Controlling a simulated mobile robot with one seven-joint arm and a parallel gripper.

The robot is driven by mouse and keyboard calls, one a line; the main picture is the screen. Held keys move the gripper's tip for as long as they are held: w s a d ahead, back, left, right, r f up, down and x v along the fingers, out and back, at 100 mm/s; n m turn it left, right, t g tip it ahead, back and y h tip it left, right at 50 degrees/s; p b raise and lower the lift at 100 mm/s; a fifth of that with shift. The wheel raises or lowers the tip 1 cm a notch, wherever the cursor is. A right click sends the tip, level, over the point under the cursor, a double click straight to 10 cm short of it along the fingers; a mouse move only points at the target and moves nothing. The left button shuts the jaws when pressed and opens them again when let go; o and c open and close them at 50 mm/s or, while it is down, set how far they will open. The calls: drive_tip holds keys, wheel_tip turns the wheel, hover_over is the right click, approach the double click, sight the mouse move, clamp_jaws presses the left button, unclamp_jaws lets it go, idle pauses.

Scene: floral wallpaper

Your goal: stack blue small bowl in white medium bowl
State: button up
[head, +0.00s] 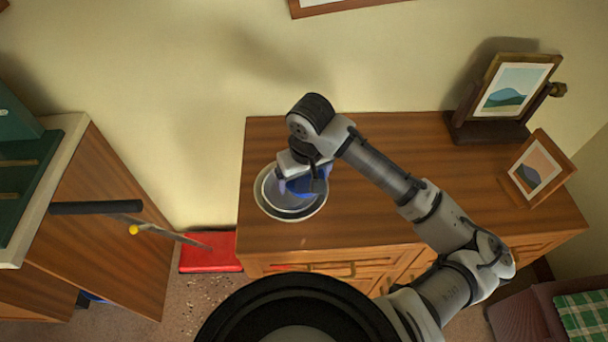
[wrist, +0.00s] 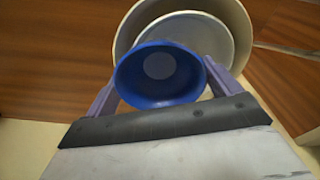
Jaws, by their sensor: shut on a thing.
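The small blue bowl (wrist: 160,76) is held between the purple fingers of my gripper (wrist: 162,88) in the wrist view. In the head view, the blue bowl (head: 305,186) shows partly beneath my gripper (head: 300,184), and the arm hides some of it. A white bowl (wrist: 212,28) lies behind the blue bowl in the wrist view, inside a larger cream bowl (wrist: 247,30). In the head view the nested bowls (head: 291,213) are at the left end of the dresser top, under my gripper. Whether the blue bowl touches the white bowl cannot be told.
The wooden dresser (head: 385,228) has free room along its middle. A tilting framed picture (head: 512,88) and a smaller frame (head: 538,167) stand at its right end. A red object (head: 211,252) lies on the floor to the left, near another wooden cabinet (head: 100,215).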

sight(307, 191)
drive_tip(key=shift+f, duration=0.2)
drive_tip(key=o, duration=0.9)
drive_tip(key=shift+r, duration=0.1)
drive_tip(key=shift+c, duration=0.2)
drive_tip(key=shift+r, duration=0.1)
drive_tip(key=shift+r+p, duration=0.3)
drive_tip(key=shift+p, duration=0.05)
wheel_tip(307, 191, up, 12)
drive_tip(key=s+b, duration=0.1)
drive_tip(key=shift+s+d+f+b, duration=0.15)
drive_tip(key=shift+d+b, duration=0.15)
drive_tip(key=shift+b, duration=0.1)
